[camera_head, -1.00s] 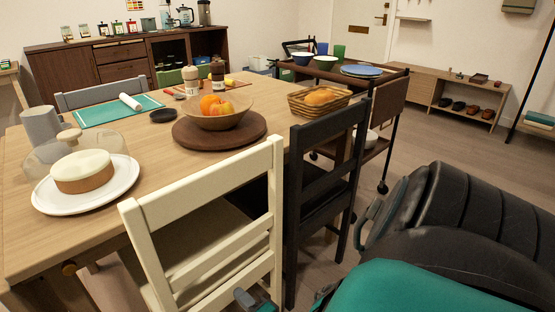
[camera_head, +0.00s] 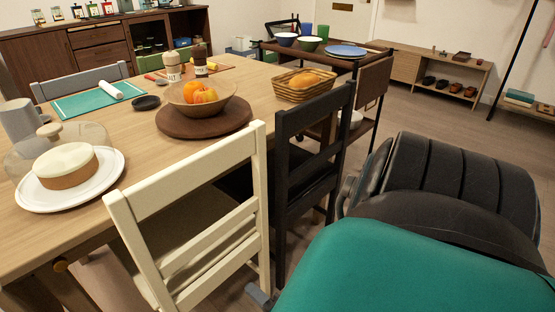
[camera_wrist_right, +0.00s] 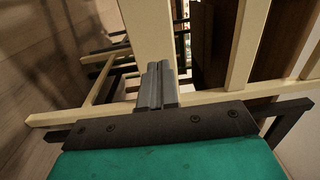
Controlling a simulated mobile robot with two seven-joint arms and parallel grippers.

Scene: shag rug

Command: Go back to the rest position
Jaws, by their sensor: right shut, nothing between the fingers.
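My right arm, black and teal, fills the lower right of the head view. Only a small grey part of my right gripper (camera_head: 259,297) shows there, low beside the cream chair (camera_head: 190,177). In the right wrist view my right gripper (camera_wrist_right: 157,86) has its two grey fingers together with nothing between them. The cream chair's bars (camera_wrist_right: 245,45) are just beyond the fingers; I cannot tell whether they touch. My left gripper is not in any view.
The wooden dining table (camera_head: 115,128) holds a cake on a white plate (camera_head: 112,178), a fruit bowl (camera_head: 235,95) and a bread basket (camera_head: 285,93). A black chair (camera_head: 310,122) stands beside the cream one. A cart (camera_head: 372,63) is behind. Open floor (camera_head: 415,112) lies at the right.

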